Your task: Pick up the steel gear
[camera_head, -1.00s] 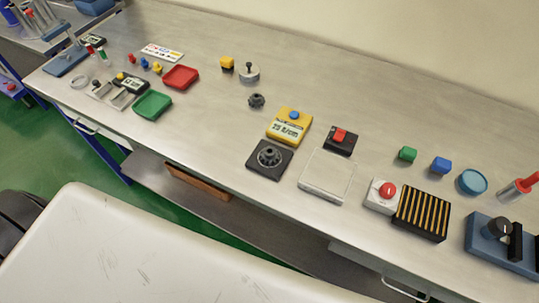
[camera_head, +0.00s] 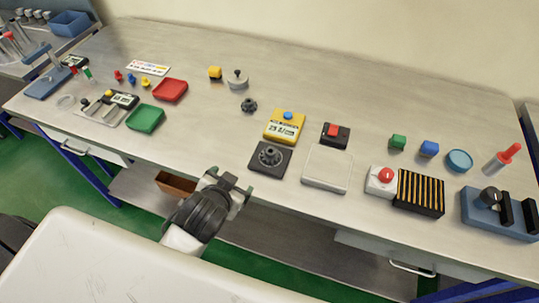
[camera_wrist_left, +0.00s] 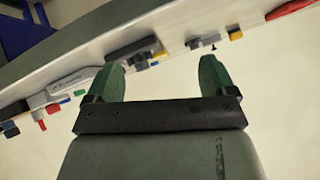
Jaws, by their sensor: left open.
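A small dark grey metal gear (camera_head: 249,105) lies alone on the bench, left of the yellow gauge. A second dark gear-like part (camera_head: 270,155) sits on a square black plate (camera_head: 261,170) near the bench's front edge. I cannot tell by material which is the steel gear. My left gripper (camera_head: 233,184) is in front of the bench edge, below and left of the black plate, apart from both gears. In the left wrist view my left gripper (camera_wrist_left: 160,76) has its two green fingers wide apart with nothing between them. My right gripper is out of view.
The yellow gauge (camera_head: 284,126), a pale square pad (camera_head: 327,168) and a black box with a red switch (camera_head: 334,135) stand near the plate. Red (camera_head: 170,90) and green (camera_head: 145,118) trays are at left. Bench (camera_head: 205,145) is bare between green tray and plate.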

